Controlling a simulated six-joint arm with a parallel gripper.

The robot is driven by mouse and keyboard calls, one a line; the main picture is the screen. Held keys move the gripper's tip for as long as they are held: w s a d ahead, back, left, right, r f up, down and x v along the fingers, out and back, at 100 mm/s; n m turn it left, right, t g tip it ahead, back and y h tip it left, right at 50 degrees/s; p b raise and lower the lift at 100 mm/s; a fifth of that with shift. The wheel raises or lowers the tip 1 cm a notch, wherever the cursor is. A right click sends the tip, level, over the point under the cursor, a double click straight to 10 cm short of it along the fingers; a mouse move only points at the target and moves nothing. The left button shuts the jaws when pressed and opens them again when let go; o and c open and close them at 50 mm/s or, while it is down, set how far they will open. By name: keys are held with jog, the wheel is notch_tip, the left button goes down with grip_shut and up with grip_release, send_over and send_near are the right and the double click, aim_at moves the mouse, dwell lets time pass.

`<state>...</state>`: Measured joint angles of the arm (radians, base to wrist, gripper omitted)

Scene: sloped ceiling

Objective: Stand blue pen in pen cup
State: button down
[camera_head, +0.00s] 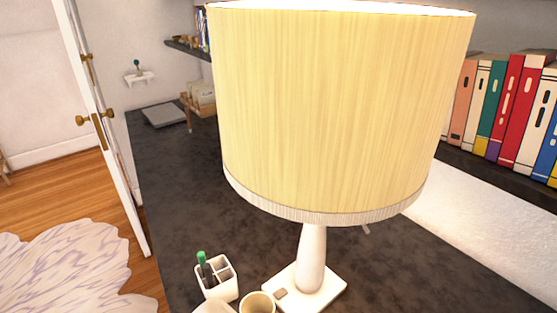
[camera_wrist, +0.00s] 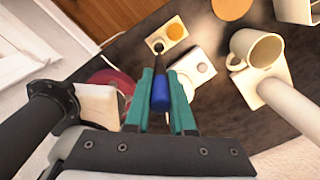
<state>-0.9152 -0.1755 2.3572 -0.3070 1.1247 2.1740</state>
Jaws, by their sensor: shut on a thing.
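My gripper (camera_wrist: 162,82), with teal fingers, shows in the wrist view and is shut on the blue pen (camera_wrist: 160,95). The pen's blue part lies between the fingers, and a dark end shows beyond them. The gripper and blue pen do not show in the head view. The pen cup (camera_head: 218,289) is white, square and divided into compartments, standing on the dark desk left of the lamp base in the head view. A green-topped pen (camera_head: 202,262) stands in its left part. A white box-like edge at the wrist view's upper right may be the cup; I cannot tell.
A cream mug (camera_wrist: 257,50) stands beside the lamp base (camera_head: 318,287). The large lampshade (camera_head: 340,110) hides much of the desk (camera_head: 160,190). A beige block with an orange disc (camera_wrist: 180,33) and a white block (camera_wrist: 195,68) lie beyond the fingers.

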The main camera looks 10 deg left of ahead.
jog(key=w+a+r+n+t, duration=0.1)
jog(key=w+a+n, duration=0.3)
jog(key=w, duration=1.1)
jog(key=w+a+r+n+t, duration=0.1)
jog(key=w+a+n, duration=0.3)
jog(key=w+a, duration=0.6)
jog(key=w+r, duration=0.1)
jog(key=w, duration=0.4)
jog(key=shift+w+a, duration=0.2)
jog(key=shift+w, duration=0.2)
notch_tip(320, 180, down, 12)
jog(key=shift+r, duration=0.2)
jog(key=c, duration=0.7)
grip_release()
